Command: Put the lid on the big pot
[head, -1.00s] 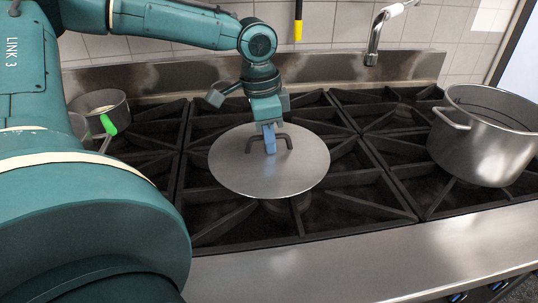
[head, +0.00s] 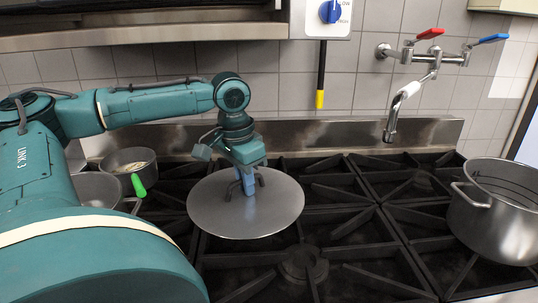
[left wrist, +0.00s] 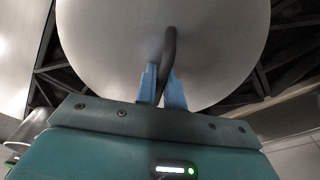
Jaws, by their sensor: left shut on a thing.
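The lid (head: 270,207) is a round, flat metal disc with a dark handle. My left gripper (head: 247,184) is shut on the lid's handle and holds the lid roughly level over the stove grates. In the left wrist view the two blue fingers (left wrist: 161,86) are around the dark handle, and the lid (left wrist: 105,45) fills the upper middle. The big pot (head: 497,222) is a tall metal pot with side handles, upright and without a lid on it, on the right of the stove. The lid is well to the left of the pot. My right gripper is not in view.
The stove grates (head: 345,225) between lid and pot are clear. Two smaller pans stand at the left, one (head: 128,163) with a green thing at its side. A faucet (head: 392,122) hangs from the tiled wall above the stove, near the pot.

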